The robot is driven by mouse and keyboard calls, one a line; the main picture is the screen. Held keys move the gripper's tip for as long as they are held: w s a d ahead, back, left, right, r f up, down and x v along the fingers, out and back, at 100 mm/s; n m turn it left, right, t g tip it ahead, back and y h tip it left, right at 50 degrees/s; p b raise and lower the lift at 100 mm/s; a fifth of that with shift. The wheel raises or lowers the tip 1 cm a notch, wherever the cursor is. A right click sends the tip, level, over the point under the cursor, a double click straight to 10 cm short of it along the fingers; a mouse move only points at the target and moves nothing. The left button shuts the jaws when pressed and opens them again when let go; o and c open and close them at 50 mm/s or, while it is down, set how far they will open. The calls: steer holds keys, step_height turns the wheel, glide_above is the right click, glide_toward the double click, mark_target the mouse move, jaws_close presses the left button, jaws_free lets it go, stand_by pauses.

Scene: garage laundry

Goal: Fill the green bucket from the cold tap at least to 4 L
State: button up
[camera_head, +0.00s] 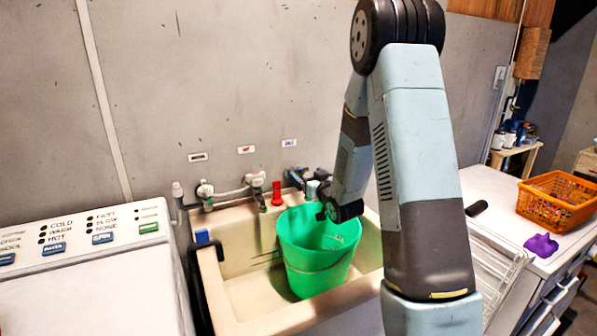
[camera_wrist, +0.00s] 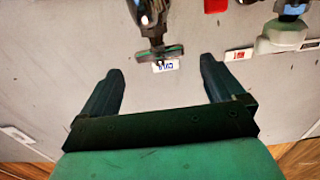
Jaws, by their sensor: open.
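The green bucket (camera_head: 318,262) stands upright in the utility sink (camera_head: 238,292); graduation marks show inside its far wall, and I cannot make out a water level. In the wrist view, my gripper (camera_wrist: 161,65) is open and empty, its two dark fingers pointing at the wall. A dark tap with a crossbar handle (camera_wrist: 160,53) lies between and beyond the fingertips, beside a blue-lettered label (camera_wrist: 166,66). That label also shows in the head view (camera_head: 289,143). There my gripper is beside this tap above the bucket, partly hiding it; I cannot see whether water runs.
A mixer pipe with white taps (camera_head: 230,192) and a red fitting (camera_head: 277,193) are left of my gripper. A washing machine (camera_head: 85,285) stands at left. An orange basket (camera_head: 556,200) and a purple cloth (camera_head: 541,245) lie on the right counter.

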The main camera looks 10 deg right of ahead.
mark_target(304, 172)
steer(key=shift+w+a, duration=0.2)
steer(key=shift+w, duration=0.75)
steer(key=shift+w+a, duration=0.15)
steer(key=shift+w, duration=0.85)
steer(key=shift+w+a, duration=0.2)
steer(key=shift+w, duration=0.75)
steer(key=shift+c, duration=0.4)
